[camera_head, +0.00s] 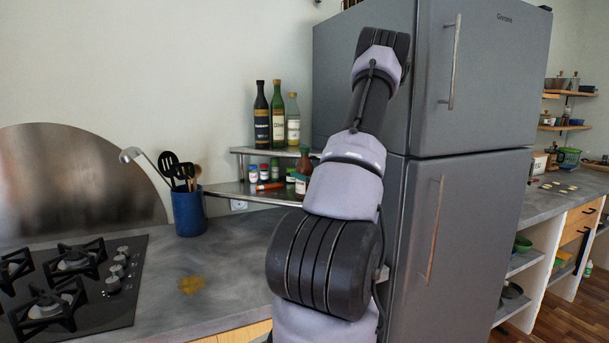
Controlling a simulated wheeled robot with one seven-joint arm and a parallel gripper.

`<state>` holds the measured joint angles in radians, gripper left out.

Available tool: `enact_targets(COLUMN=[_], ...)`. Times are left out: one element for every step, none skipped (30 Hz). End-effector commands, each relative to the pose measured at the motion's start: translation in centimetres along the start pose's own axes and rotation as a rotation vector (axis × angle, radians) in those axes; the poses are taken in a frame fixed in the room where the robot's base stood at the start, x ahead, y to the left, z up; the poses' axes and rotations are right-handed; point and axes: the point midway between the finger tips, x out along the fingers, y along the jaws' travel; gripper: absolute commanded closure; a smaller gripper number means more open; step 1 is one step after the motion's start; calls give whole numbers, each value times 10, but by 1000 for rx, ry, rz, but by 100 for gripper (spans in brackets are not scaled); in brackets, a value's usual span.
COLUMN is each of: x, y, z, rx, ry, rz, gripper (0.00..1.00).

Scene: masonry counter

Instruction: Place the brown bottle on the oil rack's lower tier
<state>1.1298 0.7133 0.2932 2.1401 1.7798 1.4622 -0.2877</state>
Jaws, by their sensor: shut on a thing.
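The oil rack has an upper tier (250,150) and a lower tier (228,189) in the corner beside the fridge. A brown bottle (305,160) with a narrow neck shows at the rack's right end, just left of my arm. It overlaps the upper tier's front edge in the picture, and its lower part is covered by a small white-labelled jar (301,184). I cannot tell whether it rests on the lower tier. My gripper is hidden behind my own arm, which rises across the middle of the view and covers the rack's right end.
A dark bottle (261,116), a green bottle (278,115) and a pale oil bottle (293,120) stand on the upper tier. Small jars (253,174) and an orange-red item (270,186) occupy the lower tier. A blue utensil pot (188,211) and stove (70,285) are left; the fridge (450,180) is right.

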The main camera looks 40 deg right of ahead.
Motion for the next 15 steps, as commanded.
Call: enact_targets(x=[0, 0, 0, 0, 0, 0, 0, 0, 0, 0, 0, 0, 0, -2, -7], y=[0, 0, 0, 0, 0, 0, 0, 0, 0, 0, 0, 0, 0, 0, 0], z=[-1, -3, -2, -2, -2, -2, -2, -2, -2, -2, -1, 0, 2, 2, 2], rx=[0, 0, 0, 0, 0, 0, 0, 0, 1, 0, 0, 0, 0, 0, 0], ry=[-1, 1, 1, 1, 1, 1, 1, 0, 0, 0, 0, 0, -1, 0, 2], rz=[1, 1, 1, 1, 1, 0, 1, 0, 0, 0, 0, 0, 0, -1, -1], gripper=[100, 19, 4, 0, 0, 0, 0, 0, 0, 0, 0, 0, 0, 0, 0])
